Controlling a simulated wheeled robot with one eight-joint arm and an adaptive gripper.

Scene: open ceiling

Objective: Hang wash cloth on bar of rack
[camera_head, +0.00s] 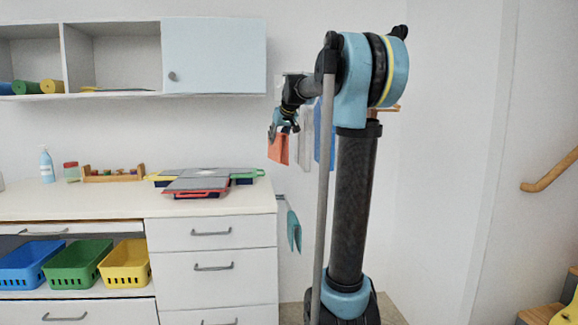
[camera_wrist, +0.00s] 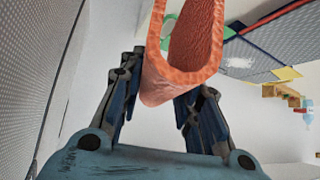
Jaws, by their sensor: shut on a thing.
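An orange wash cloth (camera_head: 279,149) hangs from my gripper (camera_head: 284,122) in the head view, in front of the wall. In the wrist view the cloth (camera_wrist: 158,83) is folded in a U shape between the two fingers of my gripper (camera_wrist: 160,92), which is shut on it. To the right of it, a grey cloth (camera_head: 305,134) and a blue cloth (camera_head: 330,136) hang near the wall. A short piece of wooden bar (camera_head: 386,108) shows behind my arm. The rest of the rack is hidden by my arm.
A grey textured surface (camera_wrist: 45,60) stands close at the left of the wrist view.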

